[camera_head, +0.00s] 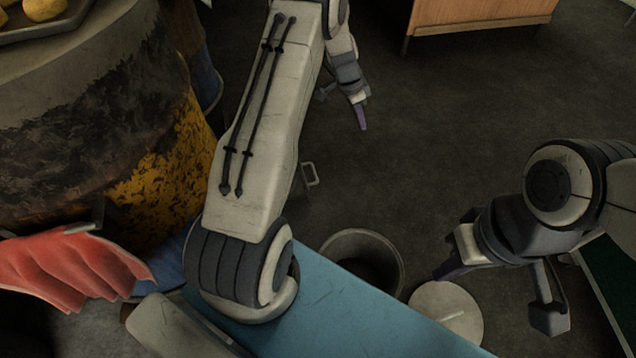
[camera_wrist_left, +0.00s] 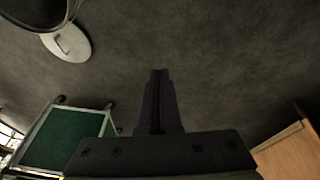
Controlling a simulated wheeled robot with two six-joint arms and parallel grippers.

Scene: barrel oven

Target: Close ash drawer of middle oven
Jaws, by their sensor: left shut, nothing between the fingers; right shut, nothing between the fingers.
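A barrel oven (camera_head: 150,180) with worn black and yellow paint stands at the left in the head view. A small metal loop handle (camera_head: 310,174) shows low, just right of my left arm. It may belong to an ash drawer, but my arm hides what is behind it. My left gripper (camera_head: 361,114) is shut and empty over the dark floor, beyond and right of the handle, apart from it. Its closed fingers fill the middle of the left wrist view (camera_wrist_left: 159,100). My right gripper (camera_head: 444,270) is shut and empty at the right, above the round lid.
An open bucket (camera_head: 335,243) and a pale round lid (camera_head: 447,315) are on the floor at lower middle. A wooden cabinet (camera_head: 480,12) is at the back; a green-topped table (camera_wrist_left: 60,140) shows in the wrist view. The middle floor is clear.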

